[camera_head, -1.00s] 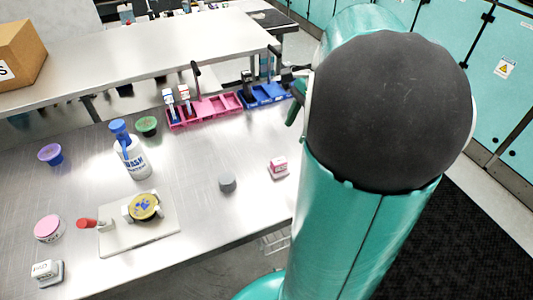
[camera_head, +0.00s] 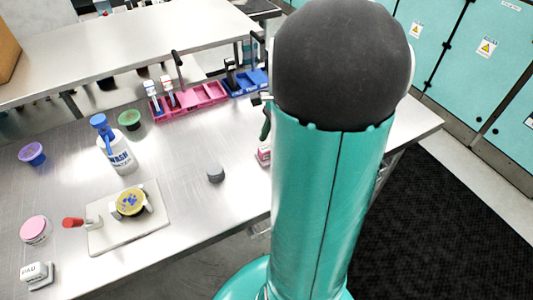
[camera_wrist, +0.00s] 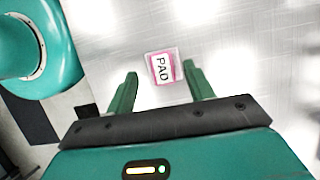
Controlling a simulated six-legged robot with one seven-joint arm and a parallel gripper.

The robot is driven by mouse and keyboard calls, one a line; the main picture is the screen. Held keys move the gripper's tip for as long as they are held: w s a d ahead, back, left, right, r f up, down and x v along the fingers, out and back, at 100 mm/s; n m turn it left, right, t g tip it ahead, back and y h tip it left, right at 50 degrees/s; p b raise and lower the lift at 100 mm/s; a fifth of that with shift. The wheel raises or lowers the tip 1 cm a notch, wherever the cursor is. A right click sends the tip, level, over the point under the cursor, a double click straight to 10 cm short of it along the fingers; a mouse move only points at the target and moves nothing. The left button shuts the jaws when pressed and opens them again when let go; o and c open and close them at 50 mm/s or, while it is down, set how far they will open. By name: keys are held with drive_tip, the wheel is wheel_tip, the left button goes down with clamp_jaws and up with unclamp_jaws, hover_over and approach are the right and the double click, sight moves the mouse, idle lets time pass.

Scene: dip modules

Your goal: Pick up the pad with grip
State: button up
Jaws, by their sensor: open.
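A small pink and white block labelled PAD (camera_wrist: 163,69) lies on the metal table in the wrist view, just beyond and between my fingertips. In the head view this pink block (camera_head: 264,155) is partly hidden behind my arm. My gripper (camera_wrist: 160,73) is open and empty, with one green finger on each side of the block's near end. Contact cannot be made out. In the head view a green finger (camera_head: 266,122) shows beside my arm, above the block. A second, white and grey block that seems to read PAD (camera_head: 36,274) sits at the lower left.
A grey cylinder (camera_head: 216,174) stands left of the pink block. Further left are a wash bottle (camera_head: 117,155), a white board (camera_head: 130,230) with a yellow-topped item, and several small tubs. Pink (camera_head: 203,97) and blue (camera_head: 246,81) racks stand behind.

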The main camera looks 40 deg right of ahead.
sight(267, 148)
drive_tip(key=x, duration=0.3)
drive_tip(key=shift+w+f, duration=0.15)
drive_tip(key=c, duration=0.6)
drive_tip(key=shift+c, duration=0.2)
drive_tip(key=shift+r, duration=0.55)
wheel_tip(267, 148, up, 2)
drive_tip(key=shift+r, duration=0.2)
drive_tip(key=s+a+r, duration=0.8)
drive_tip(key=s+r, duration=0.1)
drive_tip(key=s, duration=0.2)
drive_tip(key=shift+s+r, duration=0.25)
